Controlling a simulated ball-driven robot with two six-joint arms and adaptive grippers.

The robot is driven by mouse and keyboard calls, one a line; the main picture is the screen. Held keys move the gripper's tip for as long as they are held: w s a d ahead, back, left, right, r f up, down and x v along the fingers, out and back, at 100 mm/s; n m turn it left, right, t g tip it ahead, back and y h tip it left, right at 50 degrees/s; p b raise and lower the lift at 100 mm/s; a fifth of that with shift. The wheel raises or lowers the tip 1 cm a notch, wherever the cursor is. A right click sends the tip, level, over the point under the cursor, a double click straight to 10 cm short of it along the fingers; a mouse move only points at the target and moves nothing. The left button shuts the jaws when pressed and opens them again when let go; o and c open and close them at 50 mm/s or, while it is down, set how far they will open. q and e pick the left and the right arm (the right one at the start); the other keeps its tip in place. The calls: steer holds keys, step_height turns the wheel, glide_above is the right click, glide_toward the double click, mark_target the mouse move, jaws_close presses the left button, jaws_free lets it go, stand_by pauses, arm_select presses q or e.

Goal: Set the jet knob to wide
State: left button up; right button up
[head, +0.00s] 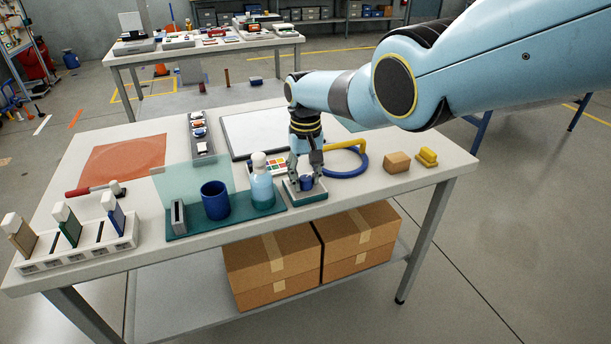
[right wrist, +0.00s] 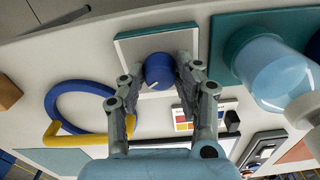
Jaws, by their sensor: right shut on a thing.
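The jet knob (head: 306,183) is a round blue knob on a small grey panel with a teal base (head: 305,197), near the table's front edge. In the right wrist view the knob (right wrist: 160,69) shows a short white mark near its lower left edge. My right gripper (head: 306,177) reaches down over the panel from above. In the right wrist view its two fingers (right wrist: 160,75) stand on either side of the knob, shut on it. Any setting labels on the panel are too small or hidden to read. My left gripper is in neither view.
A clear bottle with blue liquid (head: 262,185) and a blue cup (head: 215,200) stand close left of the panel. A blue hose loop with a yellow handle (head: 347,165) lies to the right. A sponge-like brown block (head: 397,162) and yellow brush (head: 427,157) lie farther right.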

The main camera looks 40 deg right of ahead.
mark_target(306, 178)
stand_by(0.3)
jaws_close()
steer(key=o, duration=1.1)
jaws_free()
steer(key=shift+o, duration=0.2)
steer(key=shift+w+r, duration=0.1)
steer(key=shift+r, duration=0.5)
step_height(306, 178, up, 11)
steer(key=shift+f, duration=0.25)
